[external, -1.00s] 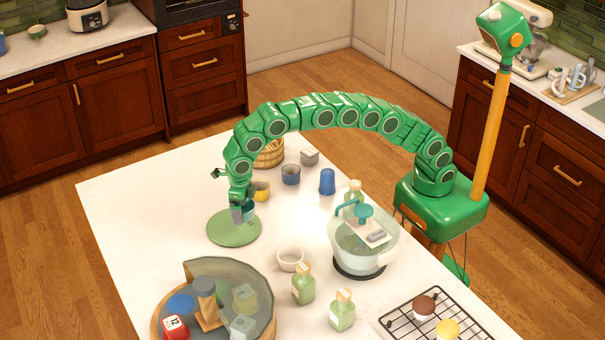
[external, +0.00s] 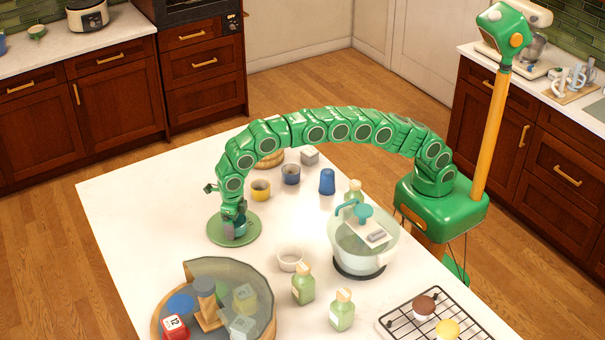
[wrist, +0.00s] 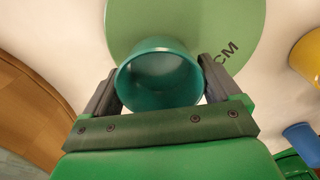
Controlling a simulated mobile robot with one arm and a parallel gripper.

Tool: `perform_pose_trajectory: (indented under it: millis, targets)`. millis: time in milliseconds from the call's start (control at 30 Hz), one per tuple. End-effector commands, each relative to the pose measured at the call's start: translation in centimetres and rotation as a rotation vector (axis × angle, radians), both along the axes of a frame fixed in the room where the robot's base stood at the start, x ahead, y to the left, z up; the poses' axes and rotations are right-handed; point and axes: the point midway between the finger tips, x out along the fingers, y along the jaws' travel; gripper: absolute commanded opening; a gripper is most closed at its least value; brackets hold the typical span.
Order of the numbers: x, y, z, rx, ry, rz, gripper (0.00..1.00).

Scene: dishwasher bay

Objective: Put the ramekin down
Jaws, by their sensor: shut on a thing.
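The teal ramekin (wrist: 158,78) is between the two fingers of my gripper (wrist: 160,88), which is shut on it from its sides. Its open mouth faces the wrist camera and its inside looks empty. In the external view the ramekin (external: 241,231) is partly hidden behind my gripper (external: 235,230). It is low over the round green mat (external: 217,238), within the mat's outline. I cannot tell whether its base touches the mat. The mat (wrist: 222,22) shows dark letters "CM" in the wrist view.
A yellow ramekin (external: 260,190), a dark blue ramekin (external: 291,175) and a blue cup (external: 327,181) stand behind the mat. A white ramekin (external: 290,261) and a clear bowl (external: 345,248) are to the right. A round divided tray (external: 268,318) is in front. The counter left of the mat is clear.

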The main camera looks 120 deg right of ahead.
Motion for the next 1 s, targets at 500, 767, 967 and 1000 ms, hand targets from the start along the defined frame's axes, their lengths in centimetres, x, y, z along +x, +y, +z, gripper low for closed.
perform_pose_trajectory:
  millis: [500,767,967,1000]
  targets:
    - [-0.1,0.0,-1.5,0.001,0.002,0.000,0.56]
    - [-0.1,0.0,-1.5,0.001,0.002,0.000,1.00]
    - [0.0,0.0,-0.9,0.001,0.001,0.000,1.00]
    - [0.0,0.0,-0.5,0.000,0.000,0.000,1.00]
